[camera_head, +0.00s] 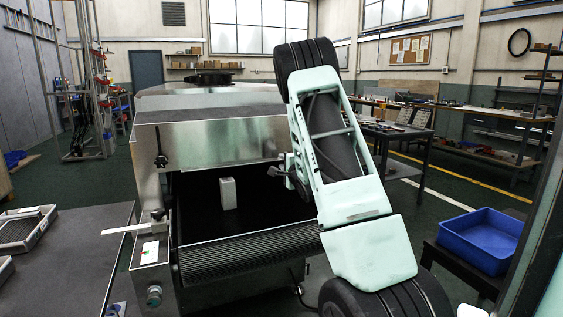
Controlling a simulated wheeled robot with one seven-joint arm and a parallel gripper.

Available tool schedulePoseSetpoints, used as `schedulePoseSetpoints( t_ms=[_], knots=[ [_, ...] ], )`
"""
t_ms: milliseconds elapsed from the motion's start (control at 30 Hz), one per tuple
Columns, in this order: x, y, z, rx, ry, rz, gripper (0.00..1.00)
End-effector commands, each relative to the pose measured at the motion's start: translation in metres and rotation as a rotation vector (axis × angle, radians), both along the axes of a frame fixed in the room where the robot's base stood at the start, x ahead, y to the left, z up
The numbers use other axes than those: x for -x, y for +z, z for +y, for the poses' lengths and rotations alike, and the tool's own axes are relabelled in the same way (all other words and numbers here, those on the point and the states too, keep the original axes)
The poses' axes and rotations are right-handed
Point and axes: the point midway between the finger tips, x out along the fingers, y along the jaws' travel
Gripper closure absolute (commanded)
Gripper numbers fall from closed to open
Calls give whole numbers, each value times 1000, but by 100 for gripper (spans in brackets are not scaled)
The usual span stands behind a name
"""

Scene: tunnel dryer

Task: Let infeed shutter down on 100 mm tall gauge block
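The infeed shutter (222,143) is a bare metal plate across the front of the tunnel dryer. Dark open space shows under its lower edge. The gauge block (228,193) is a pale upright block on the dark conveyor belt, below the shutter, with a visible gap between its top and the plate edge. A black clamp knob (160,161) is at the shutter's left end. Another dark knob (274,171) shows at the right end. My gripper (289,176) is by this right knob, partly hidden behind my mint-green arm; I cannot tell whether its fingers touch it.
A ribbed roller (250,246) forms the belt's front end. A blue bin (480,240) is at right. A dark workbench (400,135) stands behind my arm.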

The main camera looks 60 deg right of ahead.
Motion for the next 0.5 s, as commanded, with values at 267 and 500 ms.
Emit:
schedulePoseSetpoints(
  t_ms=[267, 500],
  knots=[
    [-18, 0, -12, -1, 0, 1, 75],
    [-18, 0, -13, -1, 0, 1, 75]
  ],
)
